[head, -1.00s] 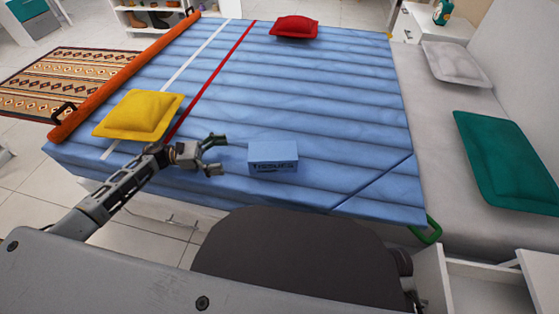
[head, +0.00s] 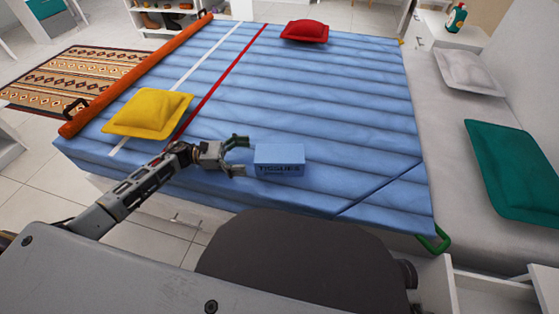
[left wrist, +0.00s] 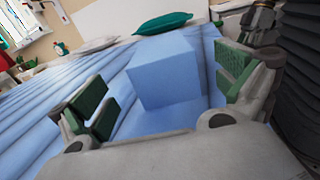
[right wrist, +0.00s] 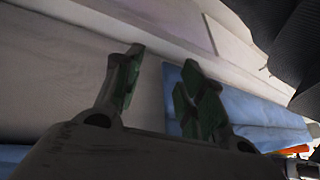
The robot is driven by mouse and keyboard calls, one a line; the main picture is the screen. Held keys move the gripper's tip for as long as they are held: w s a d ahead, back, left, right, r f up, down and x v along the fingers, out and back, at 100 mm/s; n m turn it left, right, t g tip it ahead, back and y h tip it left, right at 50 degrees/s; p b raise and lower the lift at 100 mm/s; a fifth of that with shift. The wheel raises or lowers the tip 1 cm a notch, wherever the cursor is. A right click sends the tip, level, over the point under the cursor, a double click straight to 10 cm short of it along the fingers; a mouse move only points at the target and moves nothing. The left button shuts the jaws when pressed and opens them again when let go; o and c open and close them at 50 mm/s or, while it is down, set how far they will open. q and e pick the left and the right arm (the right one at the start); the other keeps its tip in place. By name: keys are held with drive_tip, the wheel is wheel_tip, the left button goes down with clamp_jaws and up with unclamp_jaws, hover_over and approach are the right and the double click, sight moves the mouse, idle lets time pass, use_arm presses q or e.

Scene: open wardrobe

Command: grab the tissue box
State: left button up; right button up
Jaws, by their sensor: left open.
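The light blue tissue box (head: 279,161), lettered TISSUES on its front, sits on the blue quilted mattress (head: 330,118) near its front edge. My left gripper (head: 238,156) is open and just left of the box, its fingers pointing at the box's left end. In the left wrist view the box (left wrist: 165,72) stands ahead between the two spread green-padded fingers (left wrist: 165,95), with nothing held. My right gripper (right wrist: 155,90) shows only in the right wrist view; its fingers are apart and empty, away from the box.
A yellow cushion (head: 148,113) lies left of the box, and a red cushion (head: 304,31) lies at the far end. An orange roll (head: 140,70) edges the mattress on the left. A teal cushion (head: 515,168) lies on the right. The mattress around the box is clear.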

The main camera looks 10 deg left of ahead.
sight(271, 156)
use_arm(q)
drive_tip(key=x, duration=0.3)
drive_tip(key=shift+d, duration=0.2)
use_arm(e)
drive_tip(key=shift+s+a+f, duration=0.1)
drive_tip(key=shift+s+f, duration=0.15)
drive_tip(key=shift+f, duration=0.45)
use_arm(q)
drive_tip(key=shift+d, duration=0.1)
drive_tip(key=shift+w+d+b, duration=0.1)
drive_tip(key=shift+d+b, duration=0.25)
drive_tip(key=shift+d, duration=0.15)
drive_tip(key=x, duration=0.2)
drive_tip(key=shift+w+d+b, duration=0.1)
drive_tip(key=shift+d+b, duration=0.25)
drive_tip(key=shift+d, duration=0.05)
drive_tip(key=shift+w+d, duration=0.1)
drive_tip(key=shift+d, duration=0.5)
use_arm(e)
drive_tip(key=f, duration=0.2)
drive_tip(key=shift+a+f+t+y, duration=0.3)
drive_tip(key=shift+w+r, duration=0.2)
use_arm(q)
drive_tip(key=c, duration=1.2)
